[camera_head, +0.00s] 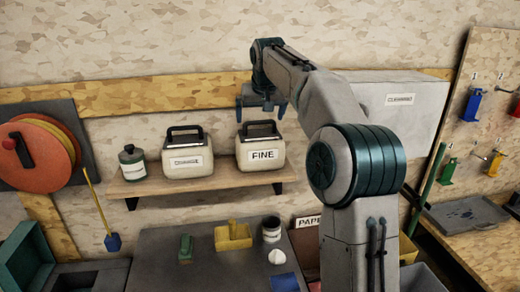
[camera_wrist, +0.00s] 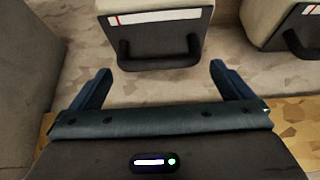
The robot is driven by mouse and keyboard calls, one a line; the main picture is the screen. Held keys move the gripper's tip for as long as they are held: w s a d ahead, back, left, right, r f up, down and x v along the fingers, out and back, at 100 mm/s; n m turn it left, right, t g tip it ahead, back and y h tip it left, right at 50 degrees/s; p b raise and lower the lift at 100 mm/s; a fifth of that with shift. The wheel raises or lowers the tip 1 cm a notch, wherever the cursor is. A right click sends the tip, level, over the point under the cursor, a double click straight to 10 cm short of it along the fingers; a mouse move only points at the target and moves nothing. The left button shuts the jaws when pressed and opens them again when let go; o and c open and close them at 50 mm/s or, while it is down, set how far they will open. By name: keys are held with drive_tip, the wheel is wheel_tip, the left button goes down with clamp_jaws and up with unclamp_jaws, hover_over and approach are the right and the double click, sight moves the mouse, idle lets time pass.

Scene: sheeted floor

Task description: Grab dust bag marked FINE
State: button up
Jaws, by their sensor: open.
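The dust bag marked FINE (camera_head: 262,166) is a cream container with a dark handle on top, upright on the wall shelf. My gripper (camera_head: 261,106) is open and empty, fingers down, just above its handle. In the wrist view the handle of a labelled bag (camera_wrist: 160,35) lies ahead of and between my open fingers (camera_wrist: 160,72), apart from them; by its position it appears to be the FINE one. Its label text is not readable there. A similar bag (camera_head: 187,168) with a hard-to-read label stands left of it; a second bag also shows at the right of the wrist view (camera_wrist: 283,20).
The shelf (camera_head: 215,182) also holds a dark green bottle (camera_head: 132,163) at its left. A grey labelled wall box (camera_head: 420,120) is right of my gripper, behind my arm. Below is a grey bench (camera_head: 160,255) with a yellow holder (camera_head: 233,238) and small items.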

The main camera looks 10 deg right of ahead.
sight(260, 122)
drive_tip(key=x, duration=0.4)
drive_tip(key=shift+p, duration=0.35)
drive_tip(key=shift+s+r, duration=0.1)
drive_tip(key=c, duration=1.3)
drive_tip(key=shift+o, duration=0.2)
drive_tip(key=shift+r, duration=0.2)
